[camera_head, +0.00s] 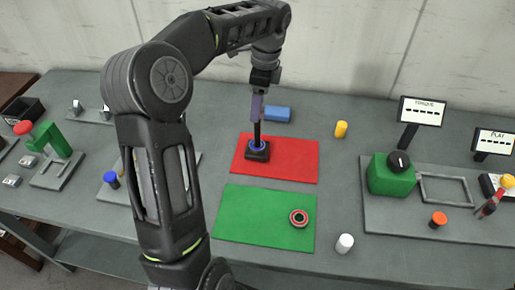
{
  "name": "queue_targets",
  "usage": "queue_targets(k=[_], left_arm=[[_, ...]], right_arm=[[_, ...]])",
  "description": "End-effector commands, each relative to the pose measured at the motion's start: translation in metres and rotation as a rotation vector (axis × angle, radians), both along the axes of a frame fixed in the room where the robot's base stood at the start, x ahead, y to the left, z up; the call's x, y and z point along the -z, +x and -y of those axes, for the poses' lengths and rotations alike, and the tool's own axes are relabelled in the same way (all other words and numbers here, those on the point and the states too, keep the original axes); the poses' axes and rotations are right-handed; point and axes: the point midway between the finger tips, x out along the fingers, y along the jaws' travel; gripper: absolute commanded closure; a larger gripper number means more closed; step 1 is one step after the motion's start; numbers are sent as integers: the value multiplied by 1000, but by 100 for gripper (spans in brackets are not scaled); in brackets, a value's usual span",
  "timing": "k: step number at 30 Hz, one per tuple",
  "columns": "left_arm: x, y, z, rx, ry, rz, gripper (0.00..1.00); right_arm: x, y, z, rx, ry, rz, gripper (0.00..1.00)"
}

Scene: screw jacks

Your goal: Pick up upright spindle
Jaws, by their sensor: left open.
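The upright spindle (257,131) looks like a thin dark rod with a purple-grey part (257,106) around its upper end. I cannot tell whether that part belongs to the spindle. It stands in a black square base (258,154) with a blue ring, on the red mat (300,160). My left gripper (260,88) is open and points down directly over the spindle's top. It is at or around the upper end; the picture is too small to show contact. My right gripper is not in view.
My left arm hides part of the table's left side.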

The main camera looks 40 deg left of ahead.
Motion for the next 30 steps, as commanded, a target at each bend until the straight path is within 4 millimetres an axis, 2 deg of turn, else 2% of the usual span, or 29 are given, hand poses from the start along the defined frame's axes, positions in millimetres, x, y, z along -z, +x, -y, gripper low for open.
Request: queue_targets(k=[1, 11, 16, 24, 30], left_arm=[[6, 0, -1, -1, 0, 0, 43], [6, 0, 0, 0, 0, 0, 43], [26, -1, -2, 0, 0, -1, 43], [53, -2, -4, 0, 0, -1, 43], [56, -2, -4, 0, 1, 2, 43]], right_arm=[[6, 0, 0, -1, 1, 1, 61], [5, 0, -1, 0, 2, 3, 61], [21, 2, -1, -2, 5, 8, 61], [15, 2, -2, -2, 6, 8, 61], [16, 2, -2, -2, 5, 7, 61]])
